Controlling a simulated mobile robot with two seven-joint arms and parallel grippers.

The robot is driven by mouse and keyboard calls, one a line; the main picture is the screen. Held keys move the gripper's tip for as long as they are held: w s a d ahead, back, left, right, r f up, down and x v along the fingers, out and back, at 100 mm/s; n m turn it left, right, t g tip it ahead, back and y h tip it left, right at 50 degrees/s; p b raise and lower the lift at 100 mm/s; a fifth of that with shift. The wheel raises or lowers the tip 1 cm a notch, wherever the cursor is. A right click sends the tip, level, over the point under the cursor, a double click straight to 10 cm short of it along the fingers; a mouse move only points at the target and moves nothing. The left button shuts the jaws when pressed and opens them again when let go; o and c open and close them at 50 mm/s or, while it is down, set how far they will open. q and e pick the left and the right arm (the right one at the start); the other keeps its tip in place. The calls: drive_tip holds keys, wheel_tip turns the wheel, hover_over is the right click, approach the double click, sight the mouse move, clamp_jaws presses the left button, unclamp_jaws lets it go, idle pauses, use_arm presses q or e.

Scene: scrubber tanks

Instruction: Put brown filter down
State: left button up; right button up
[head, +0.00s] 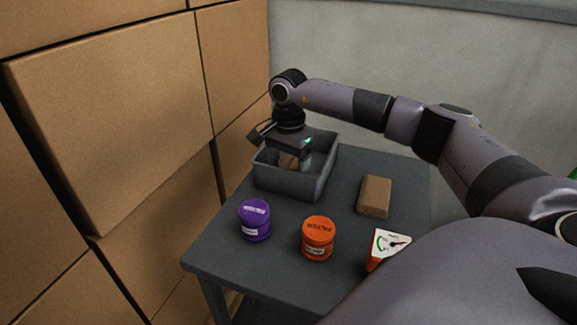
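My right gripper (292,160) points down into a grey open bin (300,188) on the table. A second brown block (375,196) lies on the table to the right of the bin, clear of the gripper. My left gripper is not in view.
Large cardboard boxes (120,120) are stacked on the left. A grey wall is behind.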

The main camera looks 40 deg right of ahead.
sight(289, 164)
wheel_tip(289, 164, up, 12)
drive_tip(key=shift+r, duration=0.15)
idle(0.5)
idle(0.5)
